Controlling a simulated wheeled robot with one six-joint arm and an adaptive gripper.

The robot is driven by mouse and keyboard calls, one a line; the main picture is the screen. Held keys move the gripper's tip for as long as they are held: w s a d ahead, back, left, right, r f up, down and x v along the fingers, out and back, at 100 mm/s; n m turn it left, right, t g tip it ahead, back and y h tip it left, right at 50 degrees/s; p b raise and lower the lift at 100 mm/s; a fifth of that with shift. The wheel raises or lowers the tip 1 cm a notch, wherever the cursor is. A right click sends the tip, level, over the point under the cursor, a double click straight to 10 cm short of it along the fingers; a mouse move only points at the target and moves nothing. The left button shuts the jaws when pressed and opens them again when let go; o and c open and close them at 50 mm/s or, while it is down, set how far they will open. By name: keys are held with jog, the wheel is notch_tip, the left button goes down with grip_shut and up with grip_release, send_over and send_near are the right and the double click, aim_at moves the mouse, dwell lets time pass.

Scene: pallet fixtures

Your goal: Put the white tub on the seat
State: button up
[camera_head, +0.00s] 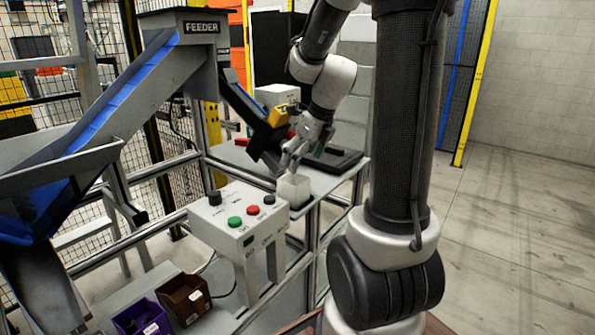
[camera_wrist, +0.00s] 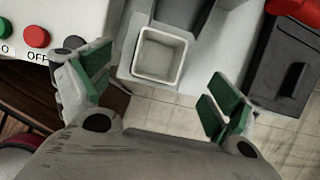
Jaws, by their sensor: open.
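The white tub (camera_head: 294,191) stands upright and open-topped near the front edge of the grey bench (camera_head: 318,183). In the wrist view the tub (camera_wrist: 142,62) shows from above, looks empty, and lies a little ahead of the gap between my fingertips. My gripper (camera_head: 287,165) is just above and behind the tub in the head view. In the wrist view my gripper (camera_wrist: 160,82) is open, with green pads apart on either side and nothing between them. I cannot tell for certain which part is the seat; a grey fixture (camera_wrist: 185,14) lies just beyond the tub.
A white control box (camera_head: 238,217) with green and red buttons stands left of the tub, close to my left finger. A dark tray (camera_head: 340,160) lies to the right on the bench. Purple (camera_head: 143,317) and brown (camera_head: 184,298) bins sit in front. The feeder chute (camera_head: 120,90) rises left.

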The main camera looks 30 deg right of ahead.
jog(key=shift+s+a+r+n, duration=0.1)
jog(key=shift+s+r+n, duration=0.2)
jog(key=shift+r, duration=0.15)
jog(key=s+a+r+n, duration=0.3)
jog(key=s+n, duration=0.6)
jog(key=n, duration=0.6)
jog(key=s+a+r+n+h, duration=0.1)
jog(key=s+a+r+n, duration=0.2)
jog(key=s+n, duration=0.7)
jog(key=n, duration=0.6)
jog(key=shift+a+r+h, duration=0.2)
jog(key=shift+h, duration=0.1)
